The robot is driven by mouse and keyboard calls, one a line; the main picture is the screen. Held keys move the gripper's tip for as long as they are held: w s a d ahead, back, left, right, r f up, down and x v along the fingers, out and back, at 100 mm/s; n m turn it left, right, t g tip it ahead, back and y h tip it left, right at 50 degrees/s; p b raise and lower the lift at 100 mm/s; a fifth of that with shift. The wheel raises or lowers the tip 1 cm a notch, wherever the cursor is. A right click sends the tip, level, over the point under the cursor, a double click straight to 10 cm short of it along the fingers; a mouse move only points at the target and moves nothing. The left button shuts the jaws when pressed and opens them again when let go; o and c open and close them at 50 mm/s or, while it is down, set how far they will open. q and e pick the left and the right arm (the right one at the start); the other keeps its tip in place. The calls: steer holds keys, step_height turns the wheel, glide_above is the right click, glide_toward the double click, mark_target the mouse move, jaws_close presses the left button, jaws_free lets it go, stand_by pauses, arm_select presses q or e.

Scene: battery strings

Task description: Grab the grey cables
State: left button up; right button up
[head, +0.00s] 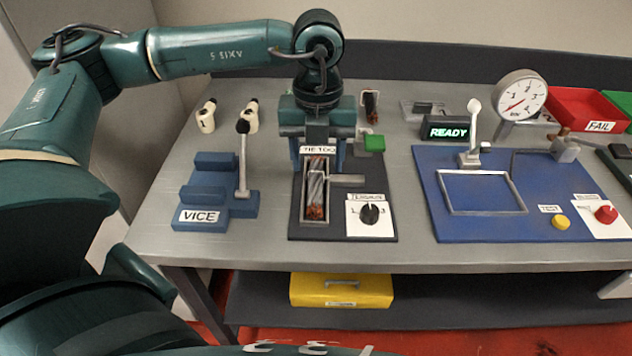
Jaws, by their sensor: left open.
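The grey cables (316,185) lie as a short bundle with copper-coloured ends in the slot of the tie tool (295,215), a dark plate with a metal frame. My left gripper (318,158) is open and points down over the far end of the tie tool. Its fingers are spread to either side of the tie tool's label, and nothing shows held in them. The gripper body hides what lies behind it. I cannot tell whether the fingers touch anything. My right gripper is not in view.
A blue vice (215,190) with an upright lever stands left of the tie tool. A dial knob (370,214) and a green block (374,142) are on its right. Further right are a blue test board (470,222), a READY display (447,131), a gauge (519,96) and a red FAIL bin (585,108).

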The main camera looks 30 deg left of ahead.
mark_target(315, 190)
arm_select(q)
steer(key=f, duration=0.3)
steer(key=f+p, duration=0.1)
steer(key=f, duration=0.2)
steer(key=shift+s+a+f, duration=0.1)
steer(key=shift+s+f, duration=0.1)
steer(key=shift+f, duration=0.05)
jaws_close()
stand_by(0.4)
